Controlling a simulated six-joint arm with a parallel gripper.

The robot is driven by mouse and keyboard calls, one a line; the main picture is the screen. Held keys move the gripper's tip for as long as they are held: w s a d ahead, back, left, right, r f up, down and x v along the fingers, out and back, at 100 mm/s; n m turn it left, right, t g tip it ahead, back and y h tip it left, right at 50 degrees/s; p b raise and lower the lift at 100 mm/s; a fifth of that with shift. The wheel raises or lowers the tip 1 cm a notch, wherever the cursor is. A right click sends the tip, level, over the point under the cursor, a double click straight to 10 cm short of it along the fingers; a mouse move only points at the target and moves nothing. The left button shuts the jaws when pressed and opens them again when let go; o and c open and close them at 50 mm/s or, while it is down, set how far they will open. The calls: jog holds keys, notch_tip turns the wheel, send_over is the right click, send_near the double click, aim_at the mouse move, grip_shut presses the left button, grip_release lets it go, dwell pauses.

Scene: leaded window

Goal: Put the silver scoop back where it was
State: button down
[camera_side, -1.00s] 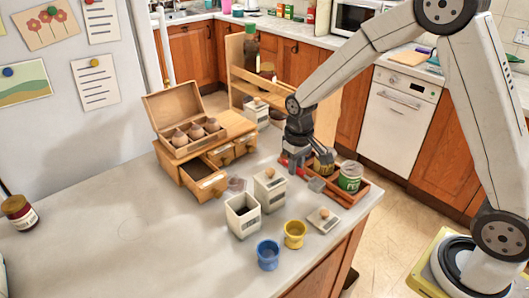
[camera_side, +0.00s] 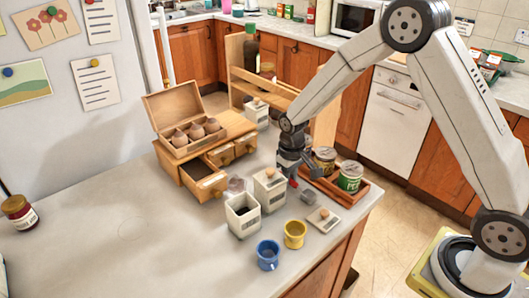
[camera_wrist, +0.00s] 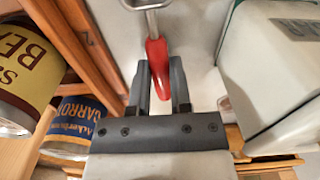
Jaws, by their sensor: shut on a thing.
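The silver scoop (camera_side: 309,196) has a red handle, and the handle (camera_wrist: 158,66) is between my fingers in the wrist view. My gripper (camera_wrist: 160,85) is shut on that handle. The silver end runs out of the top of the wrist view. In the side view my gripper (camera_side: 293,178) is low over the counter, between a lidded white canister and a wooden tray. The scoop's silver end points to the front right, beside the tray. I cannot tell whether the scoop touches the counter.
The wooden tray (camera_side: 345,200) holds cans, including a green one (camera_side: 349,177). The lidded white canister (camera_side: 270,187) stands close left. An open white canister (camera_side: 243,214), a loose lid (camera_side: 323,219), a yellow cup (camera_side: 294,233) and a blue mug (camera_side: 267,254) are in front. A wooden drawer (camera_side: 206,186) stands open.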

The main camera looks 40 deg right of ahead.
jog(key=shift+f, duration=0.15)
jog(key=c, duration=0.5)
grip_release()
jog(key=shift+c, duration=0.2)
notch_tip(320, 180, up, 12)
dwell(0.4)
dwell(0.5)
jog(key=s+f+t, duration=0.2)
jog(key=s+f, duration=0.1)
jog(key=s, duration=1.3)
jog(key=shift+s+a+t, duration=0.3)
jog(key=shift+s+a, duration=0.05)
jog(key=shift+a, duration=0.05)
